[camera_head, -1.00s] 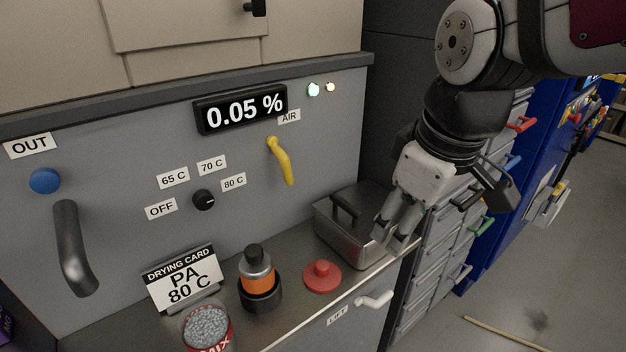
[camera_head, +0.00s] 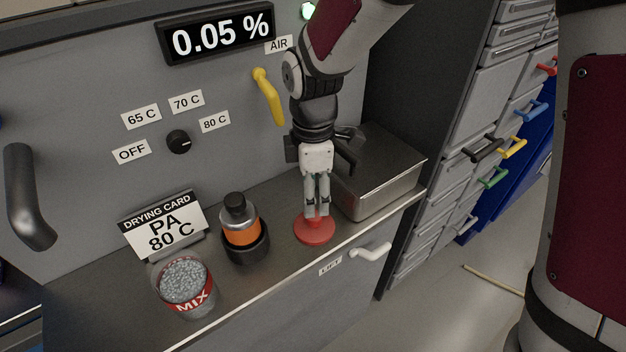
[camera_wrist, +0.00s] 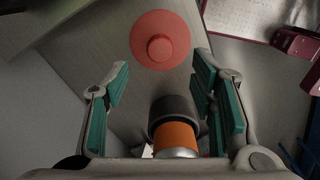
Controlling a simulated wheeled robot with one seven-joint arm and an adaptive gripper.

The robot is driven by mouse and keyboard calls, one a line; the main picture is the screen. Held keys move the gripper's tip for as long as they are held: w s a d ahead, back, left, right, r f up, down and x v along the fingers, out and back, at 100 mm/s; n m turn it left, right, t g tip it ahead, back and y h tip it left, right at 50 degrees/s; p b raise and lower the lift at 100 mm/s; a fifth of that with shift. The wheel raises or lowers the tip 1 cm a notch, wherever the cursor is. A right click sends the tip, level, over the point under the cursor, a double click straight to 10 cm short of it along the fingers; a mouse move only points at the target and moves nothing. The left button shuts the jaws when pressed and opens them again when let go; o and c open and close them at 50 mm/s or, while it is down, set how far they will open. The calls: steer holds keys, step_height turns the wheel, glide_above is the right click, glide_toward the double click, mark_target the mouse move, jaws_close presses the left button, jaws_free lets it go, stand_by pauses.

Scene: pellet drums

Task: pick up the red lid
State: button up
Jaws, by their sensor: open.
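The red lid (camera_head: 314,231) is a flat round disc with a raised knob, lying on the steel counter. My gripper (camera_head: 316,212) points down just above the lid in the head view, and its fingers hide most of the knob. In the wrist view the whole lid (camera_wrist: 160,40) shows with its knob, beyond and between the open fingers (camera_wrist: 158,92). The gripper is open with nothing between its finger pads. The head view does not clearly show whether the fingertips touch the lid.
An orange and black bottle (camera_head: 240,230) stands in a dark holder left of the lid. A steel box (camera_head: 378,190) sits close on the right. A tub of pellets marked MIX (camera_head: 186,290) and a drying card (camera_head: 163,226) stand further left. A white LIFT handle (camera_head: 370,251) juts from the front.

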mark_target(314, 221)
steer(key=shift+f+p, duration=0.4)
steer(key=shift+f, duration=3.35)
steer(key=c, duration=1)
